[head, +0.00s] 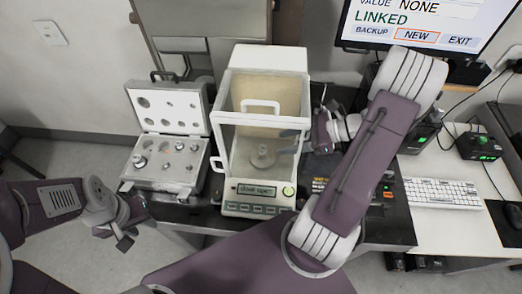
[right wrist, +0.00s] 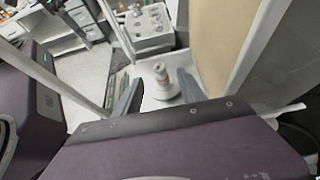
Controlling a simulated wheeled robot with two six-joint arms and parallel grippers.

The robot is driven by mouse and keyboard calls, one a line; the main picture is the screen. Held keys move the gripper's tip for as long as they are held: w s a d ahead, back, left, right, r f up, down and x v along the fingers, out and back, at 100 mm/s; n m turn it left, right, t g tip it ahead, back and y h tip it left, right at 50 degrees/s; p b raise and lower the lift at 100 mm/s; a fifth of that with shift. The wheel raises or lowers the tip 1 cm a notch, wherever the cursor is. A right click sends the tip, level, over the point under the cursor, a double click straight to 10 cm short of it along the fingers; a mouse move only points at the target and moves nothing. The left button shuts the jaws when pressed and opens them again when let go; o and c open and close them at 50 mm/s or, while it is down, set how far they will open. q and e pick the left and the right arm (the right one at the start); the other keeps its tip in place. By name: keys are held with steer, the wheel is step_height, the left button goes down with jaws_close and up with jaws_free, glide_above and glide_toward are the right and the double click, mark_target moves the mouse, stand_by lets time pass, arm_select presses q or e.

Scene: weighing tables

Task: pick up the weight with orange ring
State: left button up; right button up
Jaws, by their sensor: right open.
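A metal weight (head: 262,155) stands upright on the pan inside the glass weighing chamber of the balance (head: 258,196). It also shows in the right wrist view (right wrist: 161,78); I cannot make out an orange ring on it. My right gripper (head: 296,141) is at the chamber's right side. In the right wrist view its open fingers (right wrist: 160,92) are on either side of the weight, without visible contact. Several silver weights sit in the open case (head: 160,185) left of the balance; their ring colours are too small to tell. My left gripper (head: 127,234) is left of the table, away from the weights.
The balance display reads "door open". A monitor (head: 420,25) reading "LINKED" stands at the back right. A white keyboard (head: 440,192) and a mouse (head: 513,215) lie on the right table. The chamber's glass walls and frame are close around my right gripper.

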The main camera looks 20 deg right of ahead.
steer(key=shift+w+a+f, duration=0.25)
steer(key=shift+w+a, duration=0.1)
steer(key=shift+a, duration=0.1)
steer(key=shift+w+a, duration=0.1)
steer(key=shift+a, duration=0.2)
steer(key=x, duration=0.3)
steer(key=shift+a+f, duration=0.25)
steer(key=shift+f, duration=0.3)
steer(key=shift+w+a+f, duration=0.2)
steer(key=shift+w+f, duration=0.05)
steer(key=shift+s+r, duration=0.1)
jaws_close()
